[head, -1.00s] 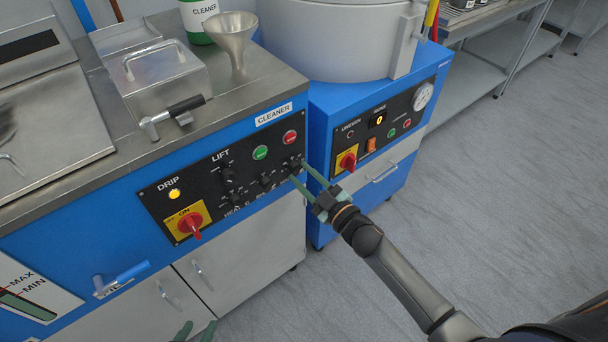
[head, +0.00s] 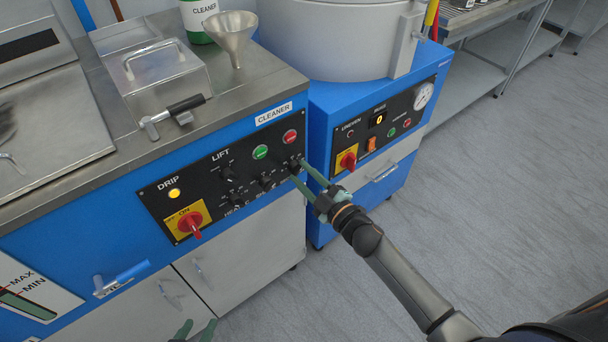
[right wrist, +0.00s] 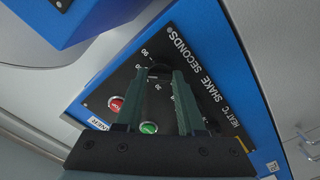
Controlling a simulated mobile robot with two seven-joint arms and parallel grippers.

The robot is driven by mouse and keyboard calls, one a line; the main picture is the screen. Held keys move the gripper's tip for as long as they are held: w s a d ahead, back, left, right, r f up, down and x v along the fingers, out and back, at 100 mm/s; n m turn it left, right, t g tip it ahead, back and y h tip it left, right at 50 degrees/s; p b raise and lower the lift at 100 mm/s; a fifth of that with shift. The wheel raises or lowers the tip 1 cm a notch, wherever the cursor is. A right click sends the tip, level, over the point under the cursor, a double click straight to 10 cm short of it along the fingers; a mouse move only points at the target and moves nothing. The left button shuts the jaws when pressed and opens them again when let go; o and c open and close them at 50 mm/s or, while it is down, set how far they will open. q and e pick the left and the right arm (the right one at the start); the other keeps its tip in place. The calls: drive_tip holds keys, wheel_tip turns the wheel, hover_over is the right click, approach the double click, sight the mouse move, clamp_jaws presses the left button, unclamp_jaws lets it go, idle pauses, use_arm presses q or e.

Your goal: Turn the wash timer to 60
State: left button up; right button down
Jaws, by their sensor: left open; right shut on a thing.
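The wash timer knob (head: 294,165) is a small dark dial at the right end of the black control panel (head: 205,205) on the blue cleaner. My right gripper (head: 298,169) reaches it from the right with its green fingers, one on each side of the knob, and is shut on it. In the right wrist view the knob (right wrist: 159,71) is mostly hidden between the fingertips. The marks 30 and 90 and the word SECONDS show around it; the pointer's setting cannot be read. My left gripper (head: 195,331) shows only its fingertips at the bottom edge, open and empty.
Other dark knobs (head: 266,181), a green button (head: 260,152), a red button (head: 290,136) and a red switch (head: 191,223) share the panel. A second blue machine (head: 445,72) stands close to the right. Bare grey floor (head: 480,210) lies below my right arm.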

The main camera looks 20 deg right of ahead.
drive_tip(key=c, duration=0.5)
unclamp_jaws()
drive_tip(key=shift+s, duration=0.15)
drive_tip(key=shift+p+v, duration=0.7)
drive_tip(key=shift+v, duration=5.45)
